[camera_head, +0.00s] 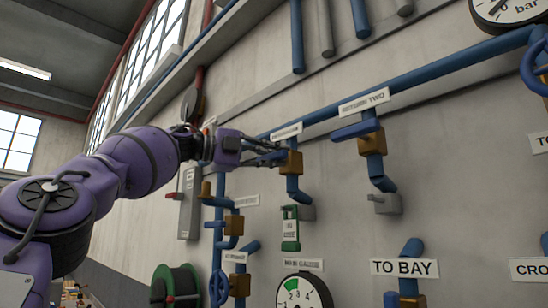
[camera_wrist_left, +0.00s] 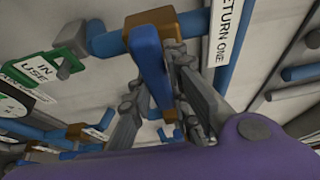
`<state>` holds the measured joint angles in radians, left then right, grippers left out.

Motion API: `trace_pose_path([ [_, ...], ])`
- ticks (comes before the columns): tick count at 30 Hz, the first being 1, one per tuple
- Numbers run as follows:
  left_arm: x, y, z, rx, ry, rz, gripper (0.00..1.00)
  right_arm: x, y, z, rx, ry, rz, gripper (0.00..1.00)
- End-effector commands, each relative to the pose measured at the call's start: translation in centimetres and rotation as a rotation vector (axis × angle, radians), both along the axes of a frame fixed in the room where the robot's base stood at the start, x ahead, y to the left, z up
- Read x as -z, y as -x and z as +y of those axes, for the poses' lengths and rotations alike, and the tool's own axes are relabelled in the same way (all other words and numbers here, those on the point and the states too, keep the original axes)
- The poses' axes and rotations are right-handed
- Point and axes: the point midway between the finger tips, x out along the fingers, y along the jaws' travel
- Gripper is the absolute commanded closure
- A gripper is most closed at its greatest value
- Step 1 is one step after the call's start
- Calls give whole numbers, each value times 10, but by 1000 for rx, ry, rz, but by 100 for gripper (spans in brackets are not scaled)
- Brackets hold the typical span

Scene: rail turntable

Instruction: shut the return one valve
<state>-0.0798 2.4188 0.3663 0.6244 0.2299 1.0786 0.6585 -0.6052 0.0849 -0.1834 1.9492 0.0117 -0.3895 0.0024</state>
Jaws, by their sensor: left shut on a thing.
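The return one valve has a brass body (camera_head: 291,163) on a blue pipe under a small label in the head view. In the left wrist view the brass body (camera_wrist_left: 158,24) shows beside the "RETURN ONE" label (camera_wrist_left: 222,32). Its blue lever (camera_wrist_left: 150,62) sticks out from the body towards my left gripper. My left gripper (camera_head: 274,154) reaches in from the left and is shut on that lever. In the left wrist view the fingers (camera_wrist_left: 160,105) lie on either side of the lever. In the head view the fingers mostly hide the lever. My right gripper is not in view.
The return two valve (camera_head: 370,143) with its blue lever is close on the right. A green "IN USE" tag (camera_head: 290,229) hangs below return one. More valves and a gauge (camera_head: 303,292) sit lower on the wall. A green hose reel (camera_head: 178,288) stands lower left.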

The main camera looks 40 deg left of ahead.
Motion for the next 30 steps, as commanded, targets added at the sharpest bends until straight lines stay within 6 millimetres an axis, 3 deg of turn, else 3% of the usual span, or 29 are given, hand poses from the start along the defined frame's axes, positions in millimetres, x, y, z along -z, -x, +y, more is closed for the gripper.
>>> trace_pose_path([
  [5, 2, -1, 0, 0, -4, 3, 100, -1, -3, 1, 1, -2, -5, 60],
  [6, 2, -1, 0, 0, -4, 4, 81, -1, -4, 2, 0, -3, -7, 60],
  [10, 2, -1, 0, 0, -3, 3, 64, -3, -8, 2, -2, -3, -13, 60],
  [22, 0, 4, 3, -1, 1, 0, 64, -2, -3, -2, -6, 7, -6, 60],
  [30, -2, 36, 18, 1, 3, -5, 64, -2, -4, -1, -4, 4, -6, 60],
])
